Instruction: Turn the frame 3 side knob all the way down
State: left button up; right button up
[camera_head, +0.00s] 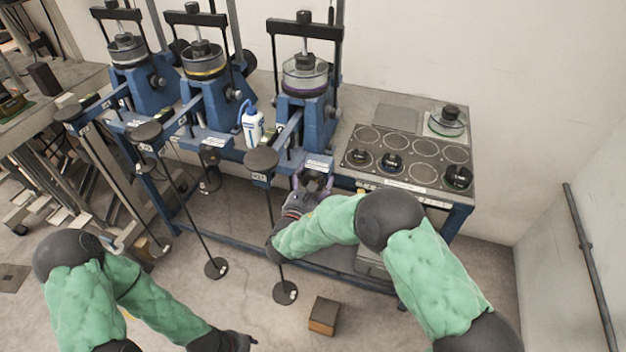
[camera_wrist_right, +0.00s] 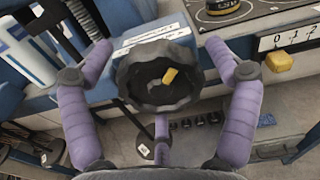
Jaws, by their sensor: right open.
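The rightmost lever frame (camera_head: 307,108) is blue with a black crossbar on top. Its dark scalloped side knob (camera_wrist_right: 140,82) has a yellow mark, a little right of its centre and tilted up to the right in the right wrist view. In the head view the knob (camera_head: 314,177) shows small on the bench's front. My right gripper (camera_wrist_right: 158,52) is open, its purple fingers spread to both sides of the knob, with visible gaps. It also shows in the head view (camera_head: 313,186). My left gripper (camera_head: 238,341) is low in the head view; its fingers are unclear.
Two similar lever frames (camera_head: 205,85) stand to the left. A white bottle with a blue top (camera_head: 251,127) stands between frames. A black panel (camera_head: 412,150) with round places lies right. A hanging rod with a disc (camera_head: 285,292) and a brown box (camera_head: 323,316) are below.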

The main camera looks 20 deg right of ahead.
pick_arm(q)
jog(key=shift+r+p, duration=0.5)
pick_arm(e)
jog(key=v, duration=0.6)
jog(key=shift+s+a, duration=0.1)
jog(key=shift+a, duration=0.05)
